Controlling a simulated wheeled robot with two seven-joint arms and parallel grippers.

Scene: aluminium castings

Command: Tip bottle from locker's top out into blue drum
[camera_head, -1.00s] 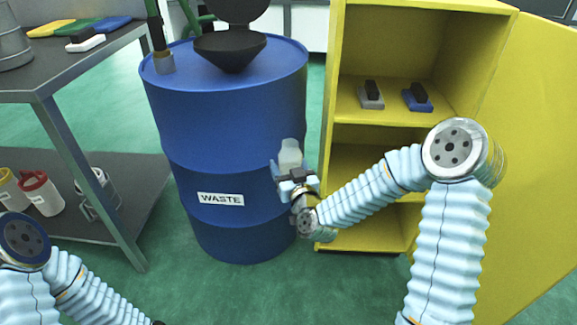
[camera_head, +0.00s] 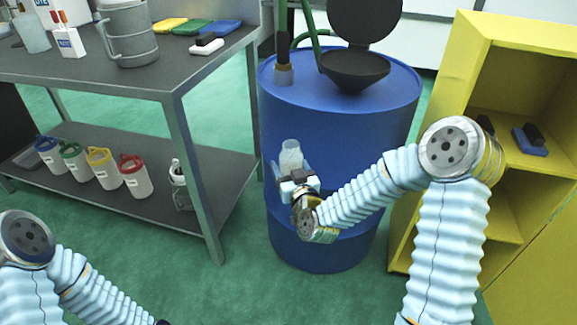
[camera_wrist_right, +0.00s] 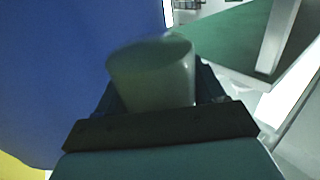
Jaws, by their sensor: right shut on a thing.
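The blue drum (camera_head: 345,115) stands right of centre in the head view. A black funnel (camera_head: 356,70) with its lid raised sits on the drum's top. My right gripper (camera_head: 292,172) is shut on a translucent whitish bottle (camera_head: 290,155), held upright in front of the drum's side, below its rim. The bottle (camera_wrist_right: 155,72) fills the middle of the right wrist view, with the drum beside it at left.
Green floor between bench and drum is clear.

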